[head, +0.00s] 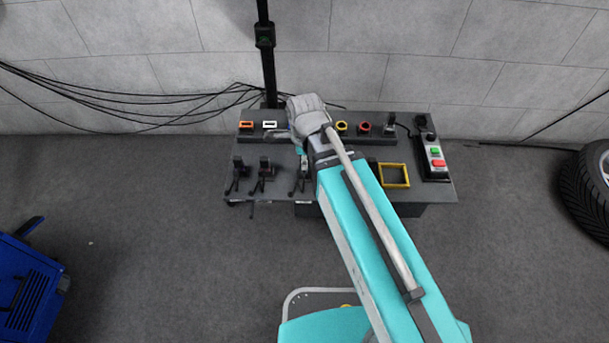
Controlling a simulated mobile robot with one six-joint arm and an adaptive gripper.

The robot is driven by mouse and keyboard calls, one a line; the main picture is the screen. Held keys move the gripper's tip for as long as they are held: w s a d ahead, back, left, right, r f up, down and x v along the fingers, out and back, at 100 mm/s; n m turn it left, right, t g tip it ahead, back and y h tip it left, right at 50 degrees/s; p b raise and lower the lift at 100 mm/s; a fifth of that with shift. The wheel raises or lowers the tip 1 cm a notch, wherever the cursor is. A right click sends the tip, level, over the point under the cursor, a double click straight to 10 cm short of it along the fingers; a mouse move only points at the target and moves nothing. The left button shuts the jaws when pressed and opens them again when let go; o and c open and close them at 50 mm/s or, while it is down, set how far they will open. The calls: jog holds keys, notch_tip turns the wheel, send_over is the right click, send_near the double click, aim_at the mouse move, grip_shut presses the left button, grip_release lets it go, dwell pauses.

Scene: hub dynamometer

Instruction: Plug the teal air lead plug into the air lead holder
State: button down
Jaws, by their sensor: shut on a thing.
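My gripper (284,137) is at the end of my arm above the back middle of the dark bench (345,188). My wrist covers most of it, and its fingertips are hard to make out. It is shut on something. A small teal patch (299,150) shows just below it, which looks like the teal air lead plug, though its shape and tilt are hidden. Black upright holders (264,172) stand along the front left of the bench. Another (303,174) stands below the teal patch, beside my arm. I cannot tell which is the air lead holder.
Orange (246,125) and white (269,125) rectangular pieces sit at the back left. Yellow (341,127) and red (364,127) rings sit right of my wrist. A yellow frame (394,184) and a control box (435,160) are at the right. A black pole (267,65) stands behind.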

jog(key=shift+f, duration=0.25)
jog(key=shift+c, duration=2.3)
grip_release()
jog(key=shift+r, duration=0.2)
notch_tip(320, 180, up, 7)
jog(key=p, duration=0.7)
jog(key=shift+f, duration=0.1)
jog(key=w+a, duration=0.3)
jog(key=w, duration=1.2)
jog(key=shift+w+a+f, duration=0.2)
jog(key=shift+w+a, duration=0.05)
jog(key=shift+a, duration=0.15)
jog(key=shift+d, duration=0.1)
